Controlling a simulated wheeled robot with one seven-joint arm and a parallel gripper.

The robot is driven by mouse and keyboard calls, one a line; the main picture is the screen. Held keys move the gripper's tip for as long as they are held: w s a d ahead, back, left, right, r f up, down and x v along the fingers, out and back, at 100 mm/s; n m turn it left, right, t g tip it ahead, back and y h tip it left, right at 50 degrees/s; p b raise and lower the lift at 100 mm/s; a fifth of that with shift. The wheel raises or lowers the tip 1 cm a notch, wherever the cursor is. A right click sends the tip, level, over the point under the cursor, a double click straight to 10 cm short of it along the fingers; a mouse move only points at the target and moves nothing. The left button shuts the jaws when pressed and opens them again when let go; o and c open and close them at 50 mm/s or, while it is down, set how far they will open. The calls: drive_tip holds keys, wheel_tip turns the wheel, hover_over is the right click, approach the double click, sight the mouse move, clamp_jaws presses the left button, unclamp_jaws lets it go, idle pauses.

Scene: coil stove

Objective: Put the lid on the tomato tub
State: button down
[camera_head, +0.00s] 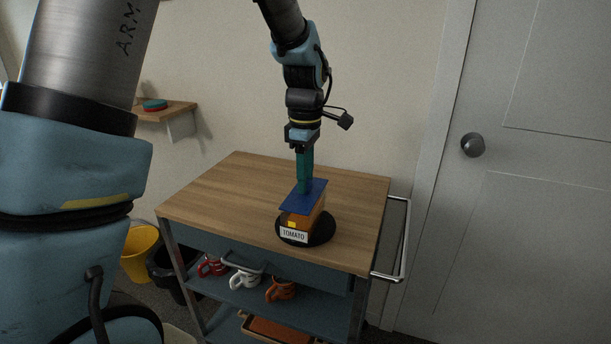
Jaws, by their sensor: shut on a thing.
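The tomato tub (293,235) stands on a round black mat (325,233) on the wooden cart top. It is orange with a white label reading TOMATO. A blue flat lid (304,197) is over the top of the tub, slightly tilted in this view. A teal upright piece (304,172) rises from the lid to my gripper (302,150). My gripper points down and is shut on this piece, which looks like the lid's handle. I cannot tell whether the lid touches the tub's rim.
The cart top (225,192) is clear left of the mat. A metal handle (404,240) sticks out at the cart's right. Several mugs (245,277) stand on the shelf below. A wall shelf (168,110), a yellow bin (140,252) and a door (530,180) surround it.

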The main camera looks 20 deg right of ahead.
unclamp_jaws()
idle(0.7)
drive_tip(key=shift+r+p, duration=3.05)
drive_tip(key=shift+r, duration=0.5)
clamp_jaws()
